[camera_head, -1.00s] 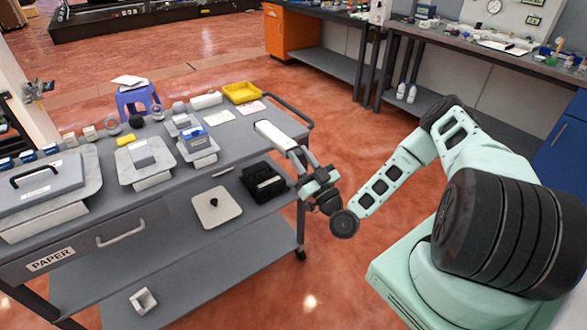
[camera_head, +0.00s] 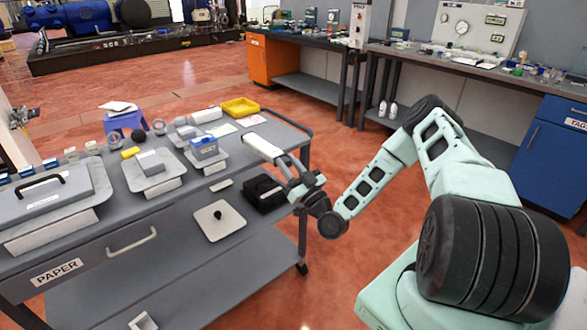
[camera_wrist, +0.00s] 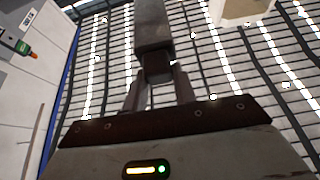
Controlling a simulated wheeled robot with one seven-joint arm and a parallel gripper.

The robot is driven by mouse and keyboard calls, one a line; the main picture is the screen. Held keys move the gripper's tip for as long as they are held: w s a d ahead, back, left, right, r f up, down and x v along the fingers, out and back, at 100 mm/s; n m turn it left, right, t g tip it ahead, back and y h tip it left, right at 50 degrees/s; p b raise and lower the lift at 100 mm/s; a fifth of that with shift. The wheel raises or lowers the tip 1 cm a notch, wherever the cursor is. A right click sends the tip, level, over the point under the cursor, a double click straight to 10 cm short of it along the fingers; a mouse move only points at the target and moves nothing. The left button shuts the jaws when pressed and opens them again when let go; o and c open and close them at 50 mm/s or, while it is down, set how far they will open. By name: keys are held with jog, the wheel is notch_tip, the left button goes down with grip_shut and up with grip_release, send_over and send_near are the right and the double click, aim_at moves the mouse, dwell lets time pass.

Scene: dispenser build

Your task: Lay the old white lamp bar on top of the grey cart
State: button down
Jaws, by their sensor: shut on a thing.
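The white lamp bar (camera_head: 263,147) is in my gripper (camera_head: 289,168), which is shut on its near end. In the head view the bar points up and left from the jaws and overlaps the right end of the grey cart (camera_head: 108,228). Whether it touches the cart top cannot be told. In the wrist view the bar (camera_wrist: 152,25) extends away from the shut fingers (camera_wrist: 158,85) and looks dark grey there.
Toward the cart top's far right are a yellow tray (camera_head: 240,107), a pale block (camera_head: 206,115) and paper sheets. A blue-topped device (camera_head: 204,147) stands left of the bar. A black box (camera_head: 263,193) and a pale plate (camera_head: 220,228) sit lower on the cart.

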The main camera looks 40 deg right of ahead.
jog(key=w, duration=0.1)
jog(key=w+f+b, duration=0.1)
jog(key=w, duration=0.2)
jog(key=shift+f+b, duration=0.35)
jog(key=shift+f, duration=0.05)
jog(key=shift+w+a+f+b, duration=0.1)
jog(key=shift+w+f+b, duration=0.2)
jog(key=shift+b, duration=0.1)
jog(key=shift+w+f+b, duration=0.25)
jog(key=shift+w+b, duration=0.15)
jog(key=shift+w, duration=0.1)
jog(key=shift+w+f+b, duration=0.25)
jog(key=shift+w+b, duration=0.15)
jog(key=shift+w, duration=0.1)
jog(key=c, duration=1.1)
grip_release()
jog(key=shift+o, duration=0.2)
jog(key=shift+s, duration=0.15)
jog(key=s+p, duration=0.1)
jog(key=s, duration=0.7)
jog(key=shift+s, duration=0.35)
